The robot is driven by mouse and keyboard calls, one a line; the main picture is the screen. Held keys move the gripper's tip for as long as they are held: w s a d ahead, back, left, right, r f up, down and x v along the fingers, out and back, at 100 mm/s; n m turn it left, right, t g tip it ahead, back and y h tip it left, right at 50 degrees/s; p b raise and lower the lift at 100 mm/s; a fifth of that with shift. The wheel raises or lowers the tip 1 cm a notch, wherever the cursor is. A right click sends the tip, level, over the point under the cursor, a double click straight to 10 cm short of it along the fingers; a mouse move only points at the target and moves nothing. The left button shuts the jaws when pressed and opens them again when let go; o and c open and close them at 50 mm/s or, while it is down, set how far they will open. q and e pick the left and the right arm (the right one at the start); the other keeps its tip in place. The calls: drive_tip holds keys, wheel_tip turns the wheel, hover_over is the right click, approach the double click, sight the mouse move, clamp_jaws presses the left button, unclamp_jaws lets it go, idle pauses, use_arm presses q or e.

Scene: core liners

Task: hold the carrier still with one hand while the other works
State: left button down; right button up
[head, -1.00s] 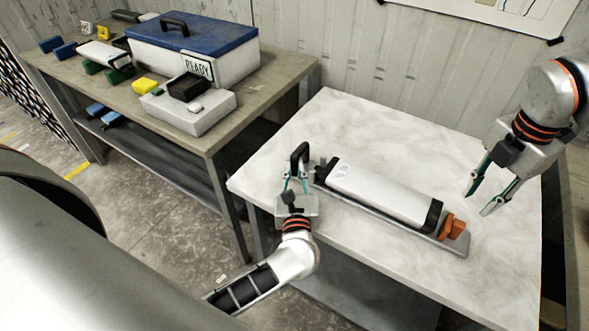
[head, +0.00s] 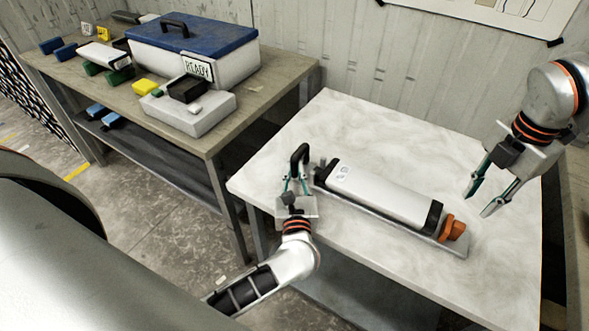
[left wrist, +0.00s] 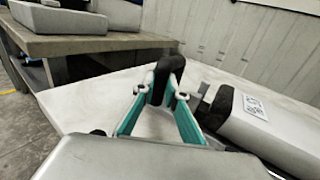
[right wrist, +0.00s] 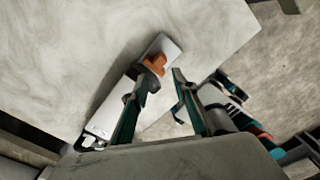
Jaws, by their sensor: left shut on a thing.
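The carrier (head: 385,197) is a long pale cylinder with black end collars, lying on a grey base plate (head: 400,236) on the white table. A black handle (head: 300,156) stands at its left end. An orange knob (head: 452,229) is at its right end. My left gripper (head: 296,184) is shut on the black handle; the left wrist view shows the handle (left wrist: 166,72) between the teal fingers. My right gripper (head: 477,203) is open and empty, above the table to the right of the knob. The right wrist view shows the knob (right wrist: 155,63) beyond its fingers.
A workbench (head: 262,100) at the back left holds a blue-lidded box (head: 195,50) with a READY sign, a grey block (head: 188,115) and several small coloured pieces. A wall stands behind the white table (head: 350,118). The table's back and right areas are clear.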

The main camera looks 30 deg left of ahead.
clamp_jaws()
